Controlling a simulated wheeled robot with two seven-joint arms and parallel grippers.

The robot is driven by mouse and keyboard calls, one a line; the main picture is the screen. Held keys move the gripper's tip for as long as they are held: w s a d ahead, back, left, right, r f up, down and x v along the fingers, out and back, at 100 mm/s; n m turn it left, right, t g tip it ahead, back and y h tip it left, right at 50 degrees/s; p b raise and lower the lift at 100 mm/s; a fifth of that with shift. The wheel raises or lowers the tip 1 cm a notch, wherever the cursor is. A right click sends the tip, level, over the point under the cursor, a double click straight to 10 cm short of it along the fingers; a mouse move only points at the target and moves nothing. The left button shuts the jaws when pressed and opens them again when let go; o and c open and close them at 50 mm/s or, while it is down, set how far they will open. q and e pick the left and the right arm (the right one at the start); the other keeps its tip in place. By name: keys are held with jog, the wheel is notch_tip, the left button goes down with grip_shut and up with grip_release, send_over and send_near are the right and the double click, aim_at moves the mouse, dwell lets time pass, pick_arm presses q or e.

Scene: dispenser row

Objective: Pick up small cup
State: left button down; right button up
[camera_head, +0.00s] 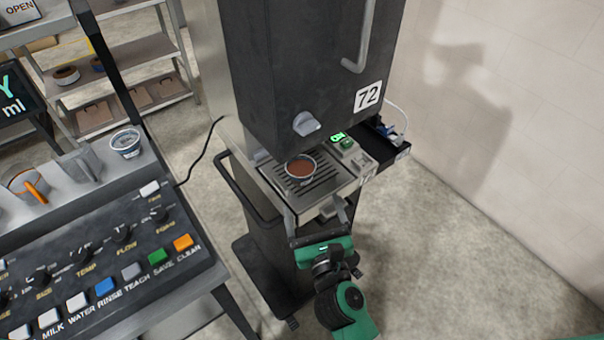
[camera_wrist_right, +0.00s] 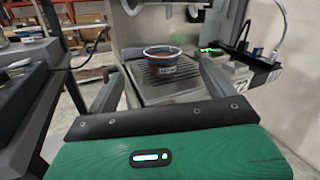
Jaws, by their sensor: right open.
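A small cup (camera_head: 300,170) with brown contents stands upright on the slotted drip tray (camera_head: 322,192) of the dispenser marked 72. In the right wrist view the cup (camera_wrist_right: 162,61) sits on the grate, ahead and between the fingers in the picture. My right gripper (camera_head: 315,212) is open and empty at the tray's front edge, short of the cup. Its two fingers (camera_wrist_right: 162,74) show apart at left and right in the wrist view. Another small cup (camera_head: 125,143), pale with a dark rim pattern, stands on the left counter. My left gripper is not in view.
The dark dispenser body (camera_head: 300,70) hangs over the back of the tray. A green-lit button block (camera_head: 347,144) and a black side tray (camera_head: 386,137) are right of the cup. A large button panel (camera_head: 100,260) fills the left. Open floor lies at right.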

jog(key=m, duration=0.2)
jog(key=p, duration=0.3)
send_near(298, 157)
jog(key=shift+g+h, duration=0.4)
jog(key=w, duration=0.2)
jog(key=w+a, duration=0.1)
jog(key=w, duration=0.3)
jog(key=shift+w+a+r, duration=0.3)
jog(key=shift+w+r, duration=0.1)
jog(key=c, duration=1.1)
jog(key=shift+s+r, duration=0.1)
jog(key=shift+r, duration=0.1)
